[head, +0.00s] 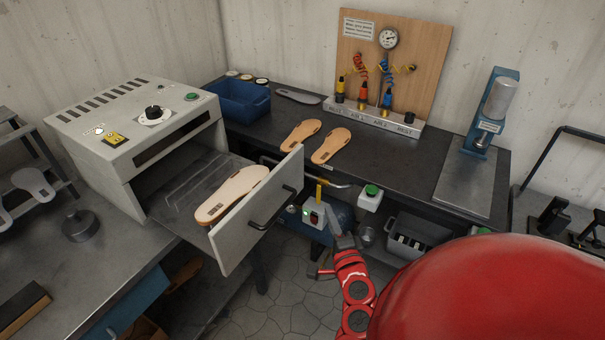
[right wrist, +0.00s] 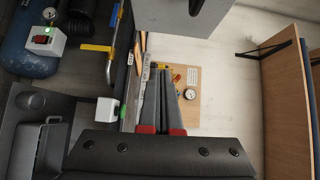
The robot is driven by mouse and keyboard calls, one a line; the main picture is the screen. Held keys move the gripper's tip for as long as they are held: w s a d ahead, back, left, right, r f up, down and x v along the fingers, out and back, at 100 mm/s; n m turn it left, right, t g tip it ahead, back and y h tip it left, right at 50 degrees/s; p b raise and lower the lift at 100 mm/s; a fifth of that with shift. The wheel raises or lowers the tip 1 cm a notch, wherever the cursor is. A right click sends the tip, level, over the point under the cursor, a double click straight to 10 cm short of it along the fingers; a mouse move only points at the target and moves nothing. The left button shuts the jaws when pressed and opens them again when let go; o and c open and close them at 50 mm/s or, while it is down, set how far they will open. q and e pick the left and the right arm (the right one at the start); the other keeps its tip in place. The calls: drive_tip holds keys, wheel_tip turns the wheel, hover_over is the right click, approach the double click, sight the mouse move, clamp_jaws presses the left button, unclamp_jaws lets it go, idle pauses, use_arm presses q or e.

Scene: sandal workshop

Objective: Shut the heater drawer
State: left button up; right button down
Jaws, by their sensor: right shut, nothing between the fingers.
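The heater (head: 150,125) is a pale grey box on the bench at the left. Its drawer (head: 236,240) is pulled well out, with a pale front panel and a dark bar handle (head: 272,212). My left gripper is out of view.
The back bench holds two tan soles (head: 318,143), a blue bin (head: 240,100), a board with a gauge (head: 392,70) and a blue press (head: 490,115). A green-button box (head: 369,197) and a grey crate (head: 415,236) are below its front edge.

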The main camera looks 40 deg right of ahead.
drive_tip(key=b, duration=0.3)
approach(302, 173)
drive_tip(key=s+d, duration=0.3)
drive_tip(key=shift+w+f+p, duration=0.15)
drive_tip(key=shift+w+p, duration=0.55)
drive_tip(key=shift+w, duration=1.4)
drive_tip(key=shift+w+f+p, duration=0.1)
drive_tip(key=shift+w+p, duration=0.55)
drive_tip(key=shift+w, duration=1.45)
drive_tip(key=shift+a, duration=0.1)
